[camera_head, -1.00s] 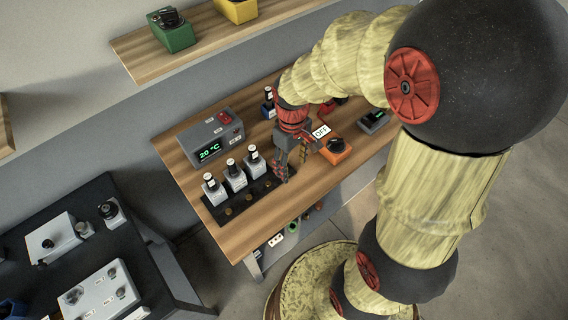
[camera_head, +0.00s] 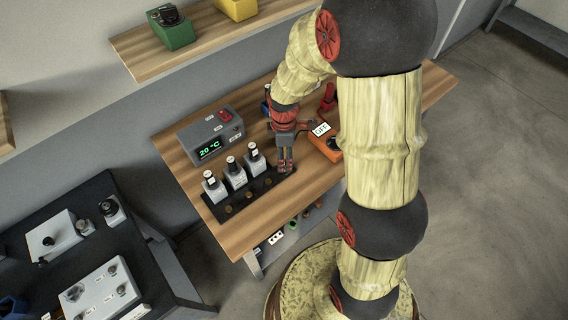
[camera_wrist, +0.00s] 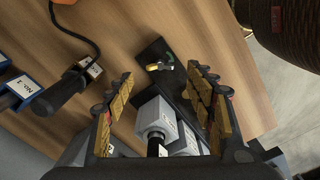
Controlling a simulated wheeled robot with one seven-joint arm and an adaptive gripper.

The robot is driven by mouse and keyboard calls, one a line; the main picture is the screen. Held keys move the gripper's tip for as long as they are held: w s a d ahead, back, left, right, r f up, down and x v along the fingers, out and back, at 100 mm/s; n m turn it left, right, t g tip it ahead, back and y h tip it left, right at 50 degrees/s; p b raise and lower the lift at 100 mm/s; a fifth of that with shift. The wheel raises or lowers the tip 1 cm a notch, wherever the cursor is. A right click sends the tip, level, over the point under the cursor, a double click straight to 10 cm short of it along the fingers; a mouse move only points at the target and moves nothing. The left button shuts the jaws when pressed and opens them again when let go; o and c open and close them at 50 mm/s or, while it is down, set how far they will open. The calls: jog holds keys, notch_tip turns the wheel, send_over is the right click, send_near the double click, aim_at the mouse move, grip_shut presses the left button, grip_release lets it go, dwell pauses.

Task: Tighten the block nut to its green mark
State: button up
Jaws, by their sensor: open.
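A small brass-coloured nut-like piece (camera_wrist: 158,67) sits on the black rack in the wrist view, with a small green mark (camera_wrist: 169,57) beside it. I cannot tell for certain that this is the block nut. My gripper (camera_wrist: 162,75) is open and empty, its padded fingers to the left and right of this piece and apart from it. In the head view my gripper (camera_head: 285,169) points down over the right end of the black rack (camera_head: 221,213), and its fingers hide that end.
Grey blocks with black-topped parts (camera_head: 235,174) stand along the rack, close to my fingers. A grey box reading 20 °C (camera_head: 209,151) is behind them. An orange box (camera_head: 327,146) stands right of my gripper. A dark table (camera_head: 60,255) is at lower left.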

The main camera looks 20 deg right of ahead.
notch_tip(320, 180, down, 5)
jog(key=shift+f+b, duration=0.1)
jog(key=shift+b, duration=0.25)
jog(key=c, duration=0.4)
